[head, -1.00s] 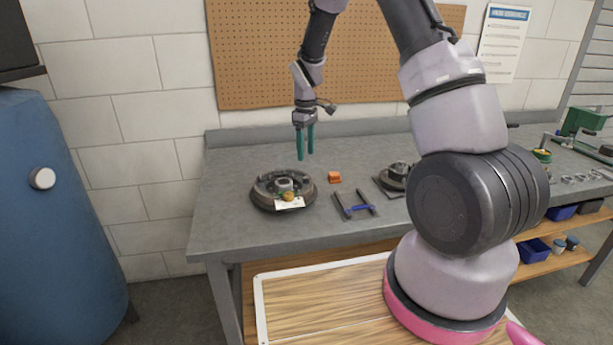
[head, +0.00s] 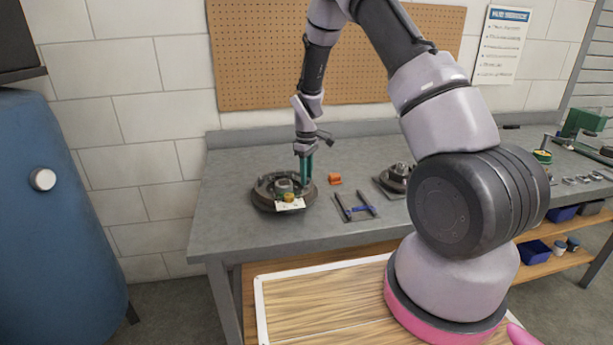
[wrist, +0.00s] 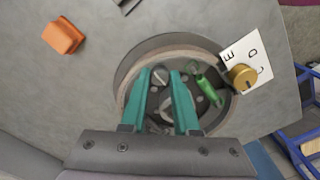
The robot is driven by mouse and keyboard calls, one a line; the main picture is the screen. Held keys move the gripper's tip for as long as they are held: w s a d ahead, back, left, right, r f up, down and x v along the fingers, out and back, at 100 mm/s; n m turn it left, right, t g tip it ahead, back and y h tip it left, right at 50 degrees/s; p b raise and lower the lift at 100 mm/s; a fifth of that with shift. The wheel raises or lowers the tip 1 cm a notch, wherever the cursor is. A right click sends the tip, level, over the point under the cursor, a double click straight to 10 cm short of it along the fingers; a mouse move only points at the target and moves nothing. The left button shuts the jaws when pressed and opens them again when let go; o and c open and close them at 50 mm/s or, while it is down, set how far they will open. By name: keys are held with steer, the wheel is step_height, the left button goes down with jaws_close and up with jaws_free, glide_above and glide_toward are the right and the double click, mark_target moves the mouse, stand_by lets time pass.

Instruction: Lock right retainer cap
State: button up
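The brake drum assembly (head: 262,200), a dark round part, lies on the bench at left in the head view. Its pale rim (wrist: 125,85) curves around the fingertips in the wrist view. A small round silver cap with a slot (wrist: 160,77), which looks like the right retainer cap, shows between the two teal fingertips. My gripper (wrist: 163,80) points down at the drum's right side, fingers apart on either side of the cap; contact cannot be told. In the head view my gripper (head: 305,178) hides the cap. A green part (wrist: 205,85) lies inside the drum.
A brass slotted knob (wrist: 242,76) sits at a white lettered card (wrist: 258,55) by the drum's edge. An orange block (head: 334,179), a tool holder with blue part (head: 357,209) and another round part (head: 396,178) stand to the right. Bare bench lies left of the drum.

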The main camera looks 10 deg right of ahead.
jaws_close()
steer(key=m, duration=0.3)
steer(key=shift+m, duration=0.4)
steer(key=m, duration=0.4)
steer(key=shift+m, duration=0.3)
steer(key=m, duration=0.9)
steer(key=shift+m, duration=0.3)
